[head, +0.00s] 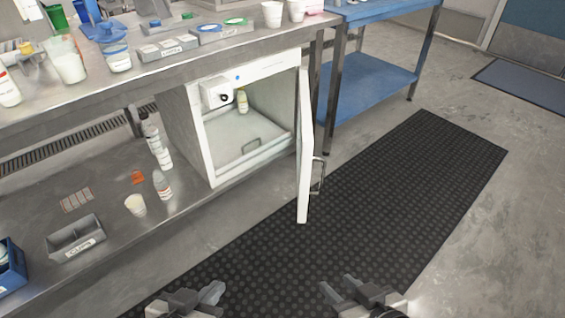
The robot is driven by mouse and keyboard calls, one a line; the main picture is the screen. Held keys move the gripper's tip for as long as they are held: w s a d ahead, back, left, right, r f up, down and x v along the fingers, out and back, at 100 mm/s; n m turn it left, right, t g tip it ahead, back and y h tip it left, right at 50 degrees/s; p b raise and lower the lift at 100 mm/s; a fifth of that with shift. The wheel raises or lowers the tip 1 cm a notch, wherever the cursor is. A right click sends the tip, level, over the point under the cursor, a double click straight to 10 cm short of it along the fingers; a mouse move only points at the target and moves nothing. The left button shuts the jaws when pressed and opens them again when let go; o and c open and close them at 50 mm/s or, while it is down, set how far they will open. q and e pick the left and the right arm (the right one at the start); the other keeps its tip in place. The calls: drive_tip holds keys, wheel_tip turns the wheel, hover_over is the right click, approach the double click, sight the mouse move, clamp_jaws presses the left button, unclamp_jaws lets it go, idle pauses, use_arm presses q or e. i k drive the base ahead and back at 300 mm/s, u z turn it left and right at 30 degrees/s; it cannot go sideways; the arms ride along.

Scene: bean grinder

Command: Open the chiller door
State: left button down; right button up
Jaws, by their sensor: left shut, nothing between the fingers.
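The chiller (250,74) is a white box cabinet under the workbench. Its door (304,140) stands wide open, swung out from the right side toward me and seen nearly edge-on. The door's metal handle (318,175) is on its outer face, to the right. Inside are a small bottle (243,102), a white unit with a dark round knob (217,92) and a drawer or tray with a wire handle (246,148). My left gripper (206,293) is shut and empty at the bottom edge. My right gripper (338,286) is right of it, below the door and apart from the handle; its jaw gap is unclear.
The workbench (155,68) carries cups, tubs and small trays. Its lower shelf (100,205) holds bottles, a cup and a grey bin (75,238). A blue table (372,86) stands right of the door. The black floor mat (400,180) is clear.

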sight(305, 140)
drive_tip(key=u, duration=0.3)
drive_tip(key=i, duration=1.15)
drive_tip(key=z, duration=0.8)
